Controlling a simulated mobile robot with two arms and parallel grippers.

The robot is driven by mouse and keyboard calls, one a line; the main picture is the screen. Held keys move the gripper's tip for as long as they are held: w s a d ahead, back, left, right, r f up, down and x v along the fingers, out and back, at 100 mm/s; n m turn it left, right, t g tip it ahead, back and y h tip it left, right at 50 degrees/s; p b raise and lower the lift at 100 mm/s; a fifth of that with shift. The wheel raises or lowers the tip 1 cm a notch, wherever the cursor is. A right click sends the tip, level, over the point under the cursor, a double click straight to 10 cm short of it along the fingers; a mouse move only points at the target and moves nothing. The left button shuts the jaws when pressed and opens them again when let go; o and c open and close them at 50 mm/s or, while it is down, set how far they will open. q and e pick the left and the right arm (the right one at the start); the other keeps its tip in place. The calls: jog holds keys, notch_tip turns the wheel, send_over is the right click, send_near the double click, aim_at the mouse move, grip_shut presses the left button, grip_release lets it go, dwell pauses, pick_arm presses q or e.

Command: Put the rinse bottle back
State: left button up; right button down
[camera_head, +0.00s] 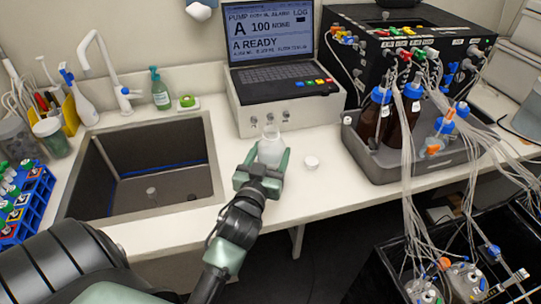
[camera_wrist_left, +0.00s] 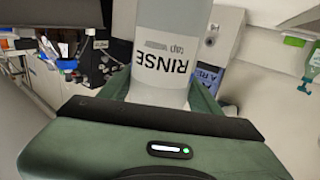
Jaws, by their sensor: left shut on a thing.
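The rinse bottle (camera_head: 271,148) is a translucent white bottle at the counter's middle, in front of the pump unit. In the left wrist view the bottle (camera_wrist_left: 166,40) shows its RINSE label, upside down in that picture. My left gripper (camera_head: 262,168) is shut on the bottle, with a green finger on each side of it. The bottle looks upright; whether its base touches the counter I cannot tell. A small white cap (camera_head: 312,163) lies on the counter just right of the bottle. My right gripper is not in view.
The pump unit (camera_head: 285,115) with its open laptop-like screen stands behind the bottle. A sink (camera_head: 150,205) is to the left. A grey tray (camera_head: 400,170) with brown bottles and tubing stands to the right. A green soap bottle (camera_head: 160,94) is behind the sink.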

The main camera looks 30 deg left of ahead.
pick_arm(q)
jog(key=shift+f, duration=0.25)
jog(key=shift+f, duration=0.1)
jog(key=o, duration=1.7)
jog(key=shift+f, duration=0.1)
